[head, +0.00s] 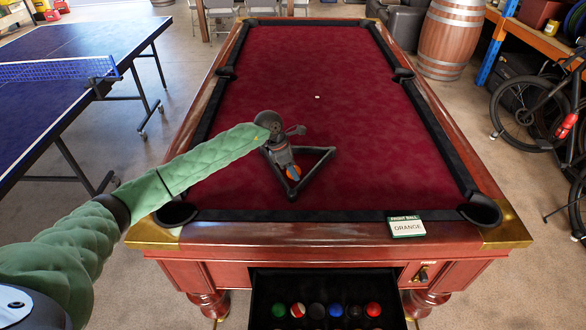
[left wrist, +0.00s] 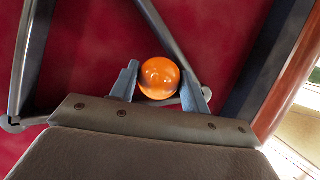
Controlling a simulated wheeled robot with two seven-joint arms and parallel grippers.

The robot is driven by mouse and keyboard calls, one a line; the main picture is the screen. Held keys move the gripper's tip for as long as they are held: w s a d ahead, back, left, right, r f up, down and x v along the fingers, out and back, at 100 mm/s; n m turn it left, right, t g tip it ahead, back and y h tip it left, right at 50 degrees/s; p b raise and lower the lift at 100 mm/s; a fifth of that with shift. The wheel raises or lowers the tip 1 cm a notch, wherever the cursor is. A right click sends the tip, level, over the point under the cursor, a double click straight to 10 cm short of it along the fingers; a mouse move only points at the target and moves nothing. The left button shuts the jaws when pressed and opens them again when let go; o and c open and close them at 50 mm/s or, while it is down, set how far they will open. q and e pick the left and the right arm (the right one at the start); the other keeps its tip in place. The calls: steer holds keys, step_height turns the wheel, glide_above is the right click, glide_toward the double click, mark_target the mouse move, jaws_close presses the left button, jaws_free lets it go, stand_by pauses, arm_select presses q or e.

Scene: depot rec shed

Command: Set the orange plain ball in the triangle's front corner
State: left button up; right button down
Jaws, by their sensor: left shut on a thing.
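The orange plain ball (head: 293,173) is between the fingers of my left gripper (head: 290,170), low over the black triangle (head: 318,169). In the left wrist view the ball (left wrist: 159,76) is held between the two grey-blue fingertips, and triangle bars (left wrist: 32,60) show on both sides of it. The triangle lies on the red cloth with one corner toward me, and the ball shows just behind that front corner (head: 292,196). My gripper hides part of the triangle. I cannot tell whether the ball touches the cloth. My right gripper is not in view.
The pool table's red cloth (head: 300,75) is otherwise clear except for a small white spot. A card (head: 406,226) reading "FRONT BALL ORANGE" lies on the near rail. An open drawer (head: 350,285) below holds several balls. A ping-pong table (head: 60,75) stands at left, bicycles at right.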

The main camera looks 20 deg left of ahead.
arm_select(q)
steer(key=shift+f+b, duration=0.35)
steer(key=shift+f, duration=0.15)
stand_by(0.4)
steer(key=o, duration=1.1)
